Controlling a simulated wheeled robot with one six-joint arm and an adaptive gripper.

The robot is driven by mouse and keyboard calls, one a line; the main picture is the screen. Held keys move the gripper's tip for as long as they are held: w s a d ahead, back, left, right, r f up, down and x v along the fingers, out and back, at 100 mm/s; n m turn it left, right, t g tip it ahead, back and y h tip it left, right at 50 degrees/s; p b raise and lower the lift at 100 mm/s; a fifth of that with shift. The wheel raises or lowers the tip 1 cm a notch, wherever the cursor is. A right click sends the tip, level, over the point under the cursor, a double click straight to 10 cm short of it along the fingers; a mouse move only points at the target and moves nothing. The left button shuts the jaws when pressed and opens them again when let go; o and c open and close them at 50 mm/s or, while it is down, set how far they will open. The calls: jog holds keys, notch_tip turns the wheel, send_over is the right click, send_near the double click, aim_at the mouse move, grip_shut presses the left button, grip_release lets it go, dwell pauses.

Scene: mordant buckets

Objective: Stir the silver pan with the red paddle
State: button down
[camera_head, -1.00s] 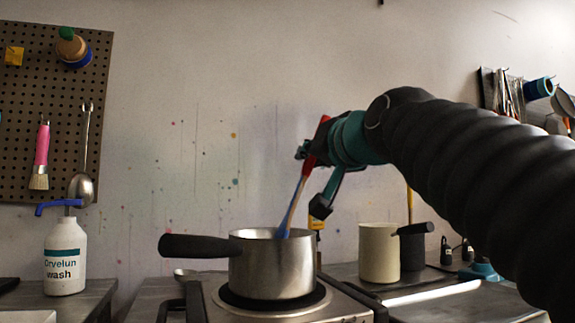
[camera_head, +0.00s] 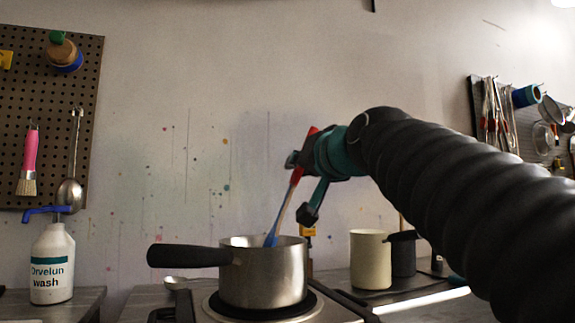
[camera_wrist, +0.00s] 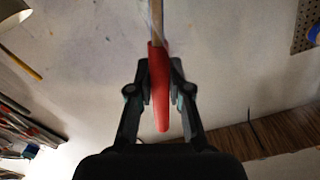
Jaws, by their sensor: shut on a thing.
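The silver pan (camera_head: 262,276) sits on the burner in the head view, its black handle pointing left. The red paddle (camera_head: 295,180) has a red grip, a pale shaft and a blue lower end. It leans, with its blue end inside the pan's mouth; the tip is hidden by the rim. My gripper (camera_head: 297,165) is above the pan, shut on the paddle's red grip. In the wrist view the red grip (camera_wrist: 159,85) lies between both fingers of my gripper (camera_wrist: 159,95). The pan's contents cannot be seen.
A cream pot (camera_head: 370,260) and a dark pot (camera_head: 403,256) stand right of the pan. A white wash bottle (camera_head: 52,268) stands at left. A spoon (camera_head: 174,281) lies behind the pan handle. Pegboards with tools hang at both sides.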

jog(key=shift+r, duration=0.1)
jog(key=w+d+r+p, duration=0.1)
jog(key=d+r+p, duration=0.3)
jog(key=r, duration=0.5)
jog(key=shift+p, duration=1.3)
jog(key=shift+a, duration=0.1)
